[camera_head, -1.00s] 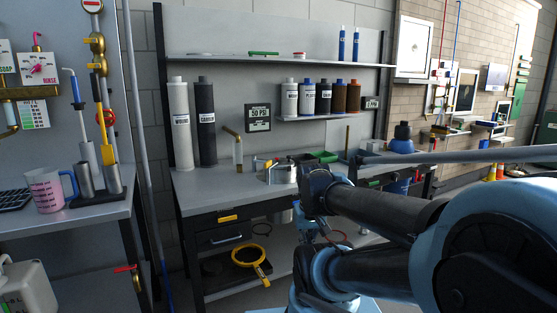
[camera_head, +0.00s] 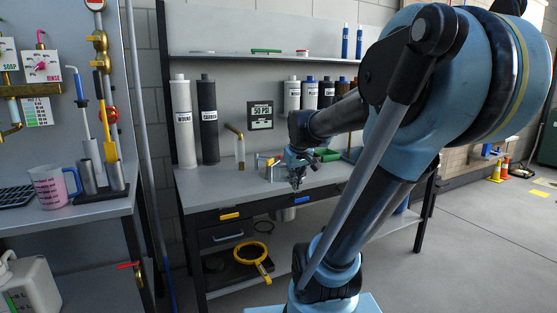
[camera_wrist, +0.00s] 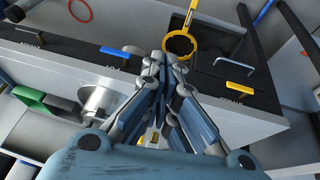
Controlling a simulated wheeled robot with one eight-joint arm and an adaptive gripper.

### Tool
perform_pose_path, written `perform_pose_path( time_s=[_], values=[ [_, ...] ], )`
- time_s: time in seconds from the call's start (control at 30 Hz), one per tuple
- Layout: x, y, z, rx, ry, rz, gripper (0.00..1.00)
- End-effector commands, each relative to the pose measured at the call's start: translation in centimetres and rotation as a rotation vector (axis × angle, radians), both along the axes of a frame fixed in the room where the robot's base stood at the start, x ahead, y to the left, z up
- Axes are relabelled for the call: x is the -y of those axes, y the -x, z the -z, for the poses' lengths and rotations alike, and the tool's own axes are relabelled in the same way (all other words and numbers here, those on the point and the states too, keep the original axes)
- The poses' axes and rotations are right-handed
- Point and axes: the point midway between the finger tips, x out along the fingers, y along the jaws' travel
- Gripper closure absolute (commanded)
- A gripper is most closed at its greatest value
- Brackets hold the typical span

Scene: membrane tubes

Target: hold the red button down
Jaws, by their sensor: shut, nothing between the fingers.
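I cannot make out a red button for certain in either view. A small red item (camera_head: 302,52) lies on the upper shelf, but it is too small to tell what it is. My gripper (camera_head: 297,184) is at the front edge of the workbench, pointing down, over the bench's drawer side. In the wrist view my gripper (camera_wrist: 162,62) has its fingers drawn together, shut and empty. The fingertips appear in front of the bench edge, between a blue drawer handle (camera_wrist: 115,53) and a yellow drawer handle (camera_wrist: 240,88).
The workbench (camera_head: 225,195) holds a metal pot (camera_wrist: 98,97) and green tray (camera_wrist: 45,105). A yellow ring tool (camera_head: 249,253) is on the lower shelf. Tall membrane tubes (camera_head: 183,122) stand at the back left. A side bench with a pink jug (camera_head: 55,187) is at left. Open floor lies right.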

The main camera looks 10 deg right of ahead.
Motion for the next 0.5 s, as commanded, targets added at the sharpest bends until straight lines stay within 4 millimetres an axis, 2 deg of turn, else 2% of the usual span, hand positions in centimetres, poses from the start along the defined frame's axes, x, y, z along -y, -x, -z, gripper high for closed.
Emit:
perform_pose_path(
  time_s=[0.03, 0.2, 0.5],
  values=[
    [0.0, -2.2, -1.1, 0.02, 0.01, -0.022, 1.0],
    [-0.2, -9.1, -4.2, 0.091, 0.052, -0.104, 1.0],
    [-0.6, -21.7, -8.3, 0.216, 0.14, -0.242, 1.0]
  ],
)
